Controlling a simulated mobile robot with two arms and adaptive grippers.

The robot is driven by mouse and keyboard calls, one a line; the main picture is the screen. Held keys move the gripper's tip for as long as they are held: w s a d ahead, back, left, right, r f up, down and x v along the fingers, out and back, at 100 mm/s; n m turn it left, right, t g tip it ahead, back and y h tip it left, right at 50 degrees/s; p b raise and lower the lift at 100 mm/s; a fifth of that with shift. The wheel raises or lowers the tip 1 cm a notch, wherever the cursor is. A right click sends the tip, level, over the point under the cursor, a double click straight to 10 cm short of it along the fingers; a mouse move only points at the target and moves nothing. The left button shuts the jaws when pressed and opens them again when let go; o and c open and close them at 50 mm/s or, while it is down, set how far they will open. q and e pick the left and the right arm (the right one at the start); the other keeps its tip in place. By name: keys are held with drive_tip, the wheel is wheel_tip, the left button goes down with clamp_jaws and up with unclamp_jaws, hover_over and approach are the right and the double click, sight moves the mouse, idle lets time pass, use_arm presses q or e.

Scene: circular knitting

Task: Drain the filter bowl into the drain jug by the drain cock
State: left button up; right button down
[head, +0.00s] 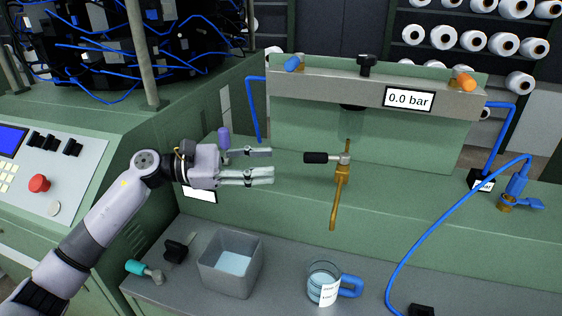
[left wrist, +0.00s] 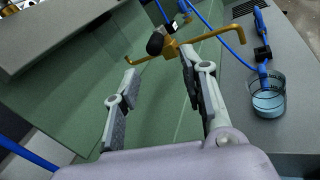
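The filter bowl (head: 351,123) is a clear cup under the grey bar of the green panel, partly hard to make out. Below it is the drain cock with a black lever grip (head: 316,157) pointing left and a brass outlet pipe (head: 336,205) pointing down. The drain jug (head: 322,284), clear with a blue handle, stands on the lower shelf with bluish liquid in it. My left gripper (head: 271,164) is open and empty, left of the lever grip and apart from it. In the left wrist view the black grip (left wrist: 155,43) lies beyond the open fingers. My right gripper is not in view.
A grey bin (head: 230,265) with pale content stands left of the jug. A teal-handled tool (head: 140,268) lies farther left. A blue hose (head: 400,262) curves down right of the jug. A gauge label (head: 408,99) reads 0.0 bar.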

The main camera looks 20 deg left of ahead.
use_arm(q)
drive_tip(key=shift+s+a, duration=0.15)
drive_tip(key=shift+a, duration=0.15)
